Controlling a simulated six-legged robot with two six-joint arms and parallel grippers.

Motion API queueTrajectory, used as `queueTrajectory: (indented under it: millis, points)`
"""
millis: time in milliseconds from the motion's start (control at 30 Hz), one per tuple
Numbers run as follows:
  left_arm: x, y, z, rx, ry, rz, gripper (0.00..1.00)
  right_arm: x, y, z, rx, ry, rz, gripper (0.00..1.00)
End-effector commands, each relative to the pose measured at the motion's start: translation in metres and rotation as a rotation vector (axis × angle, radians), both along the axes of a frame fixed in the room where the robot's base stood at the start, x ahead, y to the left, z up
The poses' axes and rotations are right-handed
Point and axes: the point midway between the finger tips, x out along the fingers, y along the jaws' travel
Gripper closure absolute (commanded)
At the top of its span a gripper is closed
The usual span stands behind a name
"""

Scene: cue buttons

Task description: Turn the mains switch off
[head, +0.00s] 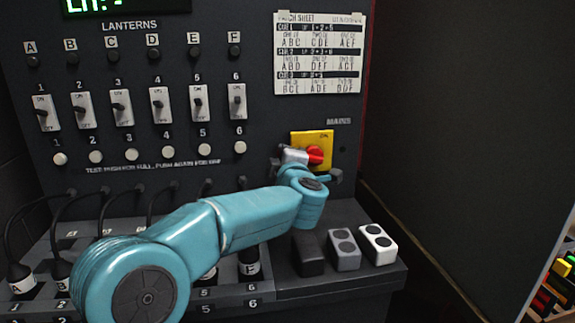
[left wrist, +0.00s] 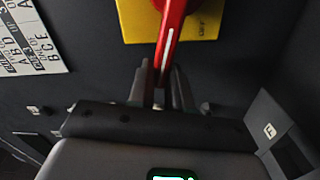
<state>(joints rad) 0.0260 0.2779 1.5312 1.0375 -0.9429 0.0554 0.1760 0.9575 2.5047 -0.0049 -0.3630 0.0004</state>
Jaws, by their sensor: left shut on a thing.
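The mains switch is a yellow plate (head: 325,137) with a red rotary handle (head: 316,154), on the dark panel under the word MAINS. The plate's top edge carries small lettering. In the left wrist view the red handle (left wrist: 171,38) has a white stripe and crosses the yellow plate (left wrist: 205,27), its end reaching between my fingers. My left gripper (left wrist: 160,88) is shut on that handle end. In the head view my left wrist hides the lower left of the switch and most of the fingers. My right gripper is not in view.
Lantern toggles (head: 121,107) and round white buttons (head: 129,155) line the panel at left. A patch sheet (head: 319,55) hangs above the switch. Black, grey and white blocks (head: 378,244) stand on the ledge below. Cables and plugs (head: 20,275) lie at lower left.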

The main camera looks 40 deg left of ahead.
Motion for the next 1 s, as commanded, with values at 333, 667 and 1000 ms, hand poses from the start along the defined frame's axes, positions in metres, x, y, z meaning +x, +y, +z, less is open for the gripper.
queueTrajectory:
  millis: [333, 667, 1000]
  points:
    - [-0.002, 0.002, -0.017, -0.122, -0.145, 0.002, 1.00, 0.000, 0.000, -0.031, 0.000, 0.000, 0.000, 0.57]
    - [-0.002, 0.002, -0.019, -0.161, -0.191, 0.003, 1.00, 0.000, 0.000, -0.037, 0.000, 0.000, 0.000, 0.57]
    - [-0.002, 0.002, -0.019, -0.165, -0.193, 0.002, 1.00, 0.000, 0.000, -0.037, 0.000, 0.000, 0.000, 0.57]
